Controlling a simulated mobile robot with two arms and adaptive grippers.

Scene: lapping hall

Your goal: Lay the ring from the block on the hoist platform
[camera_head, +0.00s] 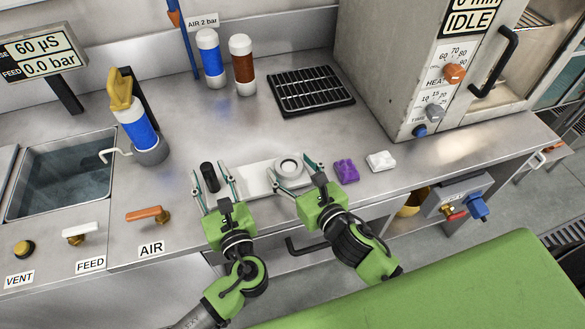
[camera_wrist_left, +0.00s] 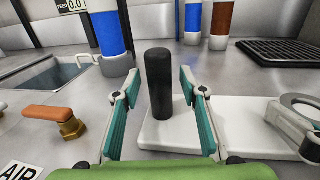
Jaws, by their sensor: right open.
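A pale grey ring (camera_head: 280,167) lies on a low white block (camera_head: 285,180) at the bench front. The ring also shows at the right edge of the left wrist view (camera_wrist_left: 287,101). My right gripper (camera_head: 290,168) is open, with its fingers on either side of the ring and block; contact cannot be told. My left gripper (camera_head: 211,180) is open, its fingers on either side of an upright black cylinder (camera_wrist_left: 158,85), with gaps showing. I cannot identify a hoist platform with certainty.
A white plate (camera_head: 256,176) lies between the grippers. A purple piece (camera_head: 347,171) and a white piece (camera_head: 381,161) lie right of the ring. A black rack (camera_head: 311,91), two bottles and a large machine (camera_head: 400,70) stand behind. A sink (camera_head: 65,175) is left. The middle bench is clear.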

